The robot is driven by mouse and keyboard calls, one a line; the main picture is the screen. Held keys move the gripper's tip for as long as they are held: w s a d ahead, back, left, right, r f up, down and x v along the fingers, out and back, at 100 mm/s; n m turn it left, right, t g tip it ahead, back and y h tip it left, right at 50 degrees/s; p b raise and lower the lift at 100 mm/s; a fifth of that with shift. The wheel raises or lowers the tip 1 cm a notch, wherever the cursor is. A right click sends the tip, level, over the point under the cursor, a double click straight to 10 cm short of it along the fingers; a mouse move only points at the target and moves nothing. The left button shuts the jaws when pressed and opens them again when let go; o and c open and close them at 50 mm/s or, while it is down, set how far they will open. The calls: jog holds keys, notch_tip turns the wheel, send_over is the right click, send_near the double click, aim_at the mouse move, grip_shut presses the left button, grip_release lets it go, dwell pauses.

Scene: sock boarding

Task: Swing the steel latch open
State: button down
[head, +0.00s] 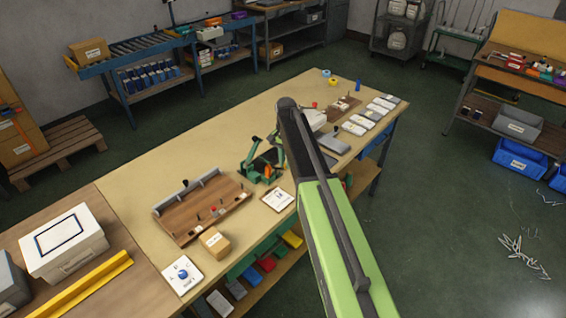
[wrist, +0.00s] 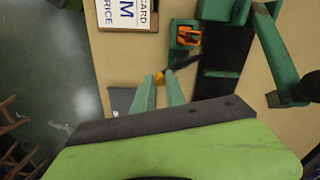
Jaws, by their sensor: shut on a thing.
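My gripper (wrist: 160,80) shows in the wrist view with its two green fingers close together. A small yellow piece (wrist: 160,77) sits between the fingertips, with a thin dark part running from it towards the upper right. I cannot tell whether this is the steel latch, as most of it is hidden. A green bench device (wrist: 225,10) with an orange insert (wrist: 187,35) and a black plate (wrist: 219,62) lies just beyond. In the head view the green device (head: 250,170) stands beside my arm, which hides my gripper.
A white printed card (wrist: 125,12) lies left of the device. In the head view a wooden board (head: 190,222), a small carton (head: 214,241) and a dial plate (head: 182,273) stand to the left. Flat white packs (head: 365,122) lie at the right edge. Left-rear bench top is clear.

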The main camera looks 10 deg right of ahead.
jog(key=shift+s, duration=0.1)
jog(key=c, duration=1.4)
grip_release()
jog(key=shift+o, duration=0.2)
notch_tip(320, 180, up, 18)
jog(key=p, duration=1.7)
jog(key=shift+f, duration=0.25)
